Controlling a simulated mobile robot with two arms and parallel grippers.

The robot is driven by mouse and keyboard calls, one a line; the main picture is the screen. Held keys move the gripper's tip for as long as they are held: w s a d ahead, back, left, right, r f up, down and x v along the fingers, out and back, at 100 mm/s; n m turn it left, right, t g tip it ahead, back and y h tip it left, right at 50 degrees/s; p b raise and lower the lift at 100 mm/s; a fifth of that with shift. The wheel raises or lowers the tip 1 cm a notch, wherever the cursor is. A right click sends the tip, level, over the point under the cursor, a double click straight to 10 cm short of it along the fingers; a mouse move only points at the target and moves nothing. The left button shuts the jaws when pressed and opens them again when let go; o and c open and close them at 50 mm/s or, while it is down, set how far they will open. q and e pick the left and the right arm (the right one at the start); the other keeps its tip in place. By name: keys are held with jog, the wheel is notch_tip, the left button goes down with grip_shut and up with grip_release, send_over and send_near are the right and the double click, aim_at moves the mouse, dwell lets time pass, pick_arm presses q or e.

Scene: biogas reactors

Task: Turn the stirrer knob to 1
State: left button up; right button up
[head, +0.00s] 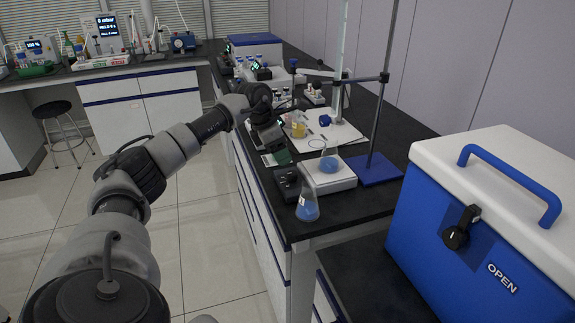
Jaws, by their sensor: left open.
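The stirrer appears to be the low white unit (340,181) near the front edge of the dark bench. A flask with blue liquid (330,162) stands on its plate. I cannot make out its knob or any scale at this size. A second flask with blue liquid (308,209) stands at the bench edge, in front of the stirrer's left side. My left gripper (277,148) reaches over the bench's left edge, pointing down, behind and to the left of the stirrer and apart from it. It is open and seems empty. My right gripper is out of view.
A small black device (287,182) sits left of the stirrer. A stand with a blue base (374,168) and upright rod is on its right. A beaker with yellow liquid (298,129) stands behind. A blue box with a white lid (490,220) fills the right foreground.

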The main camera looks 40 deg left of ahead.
pick_arm(q)
jog(key=shift+v, duration=1.55)
